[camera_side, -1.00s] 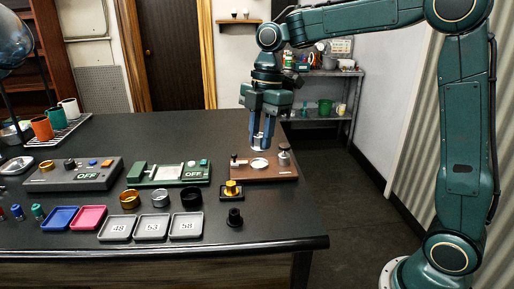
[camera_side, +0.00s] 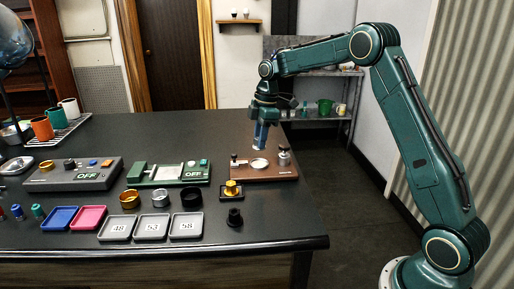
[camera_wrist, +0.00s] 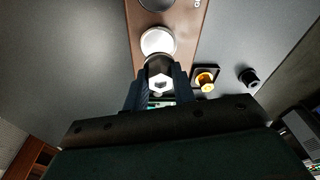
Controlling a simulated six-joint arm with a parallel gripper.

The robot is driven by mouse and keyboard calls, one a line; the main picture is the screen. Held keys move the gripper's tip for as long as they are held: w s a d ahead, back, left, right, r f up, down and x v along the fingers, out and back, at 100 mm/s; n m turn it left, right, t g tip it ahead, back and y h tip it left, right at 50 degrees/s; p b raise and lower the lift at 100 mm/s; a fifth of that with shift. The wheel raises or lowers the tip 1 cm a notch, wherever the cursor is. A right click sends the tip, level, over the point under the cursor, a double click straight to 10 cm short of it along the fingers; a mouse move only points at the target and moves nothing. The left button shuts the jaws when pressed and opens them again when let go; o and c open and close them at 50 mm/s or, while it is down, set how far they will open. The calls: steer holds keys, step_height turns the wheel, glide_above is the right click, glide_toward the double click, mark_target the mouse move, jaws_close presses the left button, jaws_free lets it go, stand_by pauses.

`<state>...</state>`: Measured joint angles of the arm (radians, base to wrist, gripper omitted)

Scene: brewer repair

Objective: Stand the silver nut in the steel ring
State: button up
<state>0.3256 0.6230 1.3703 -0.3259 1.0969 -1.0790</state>
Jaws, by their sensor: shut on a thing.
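My gripper (camera_side: 260,148) hangs above the back of the brown board and is shut on the silver nut. In the wrist view the nut (camera_wrist: 160,83) shows as a pale, six-sided piece between the two dark fingers. The nut is hard to make out in the side view. The steel ring (camera_side: 160,197) stands on the black table, between a gold ring (camera_side: 129,199) and a black ring (camera_side: 191,197). It is apart from my gripper, nearer the camera and to the left. I cannot see the steel ring in the wrist view.
The brown board (camera_side: 270,175) carries a pale disc (camera_side: 259,164) and a grey knob (camera_side: 284,157). A yellow knob on a dark base (camera_side: 231,190) and a black knob (camera_side: 235,218) stand in front. A green device (camera_side: 168,174) lies behind the rings, with grey numbered trays (camera_side: 151,228) in front.

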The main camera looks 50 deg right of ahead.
mark_target(260, 164)
steer(key=shift+f, duration=0.2)
steer(key=shift+f, duration=1.95)
steer(key=shift+f, duration=0.8)
stand_by(2.0)
steer(key=o, duration=1.5)
steer(key=shift+r, duration=0.15)
steer(key=shift+r, duration=3.55)
